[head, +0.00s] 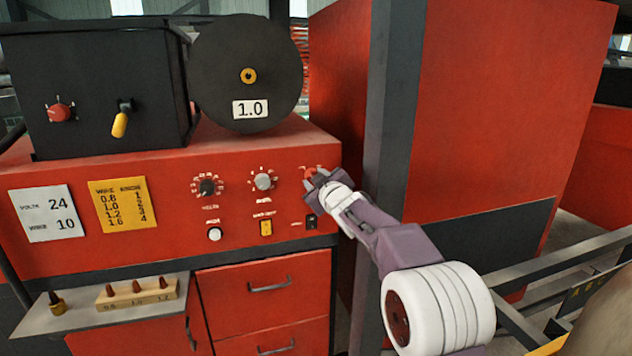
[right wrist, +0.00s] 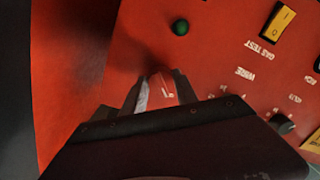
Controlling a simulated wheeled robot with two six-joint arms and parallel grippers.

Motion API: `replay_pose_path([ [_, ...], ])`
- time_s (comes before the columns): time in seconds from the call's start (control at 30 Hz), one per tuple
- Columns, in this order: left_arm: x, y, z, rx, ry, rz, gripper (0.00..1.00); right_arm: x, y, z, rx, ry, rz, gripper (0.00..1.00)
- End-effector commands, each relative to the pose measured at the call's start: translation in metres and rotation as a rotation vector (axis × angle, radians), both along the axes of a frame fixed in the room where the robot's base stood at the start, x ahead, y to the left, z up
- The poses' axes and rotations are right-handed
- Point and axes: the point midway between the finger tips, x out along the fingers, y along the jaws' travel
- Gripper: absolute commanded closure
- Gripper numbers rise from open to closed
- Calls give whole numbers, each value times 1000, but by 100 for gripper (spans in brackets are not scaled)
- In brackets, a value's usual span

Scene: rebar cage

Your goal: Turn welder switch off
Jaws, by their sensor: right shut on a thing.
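The red welder switch (head: 309,172) is a small knob at the upper right of the red welder's front panel. My right gripper (head: 318,178) reaches it from the lower right and is shut on it. In the right wrist view the switch (right wrist: 161,88) sits between the two fingers and carries a short white mark. My left gripper does not show.
Close by on the panel are a grey knob (head: 263,182), a black knob (head: 207,187), a yellow switch (head: 266,228) and a white button (head: 214,234). A green lamp (right wrist: 181,27) shows in the wrist view. A grey post (head: 385,110) stands just right of the panel.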

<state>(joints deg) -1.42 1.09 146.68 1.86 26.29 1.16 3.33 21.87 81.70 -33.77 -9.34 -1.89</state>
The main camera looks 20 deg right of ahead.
Motion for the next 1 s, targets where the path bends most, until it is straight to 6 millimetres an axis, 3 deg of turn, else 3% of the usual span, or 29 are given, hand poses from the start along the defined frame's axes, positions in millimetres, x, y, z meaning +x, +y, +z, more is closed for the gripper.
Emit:
replay_pose_path([
  [0.2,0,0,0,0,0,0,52,0,0,0,-3,0,1,100],
  [0.23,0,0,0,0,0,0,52,0,0,0,-3,0,1,60],
  [0.3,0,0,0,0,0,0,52,0,0,0,-2,1,1,43],
  [0.67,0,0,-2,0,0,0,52,-4,0,0,0,0,0,43],
  [1.0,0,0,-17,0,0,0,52,-69,-2,6,-2,-1,0,43],
])
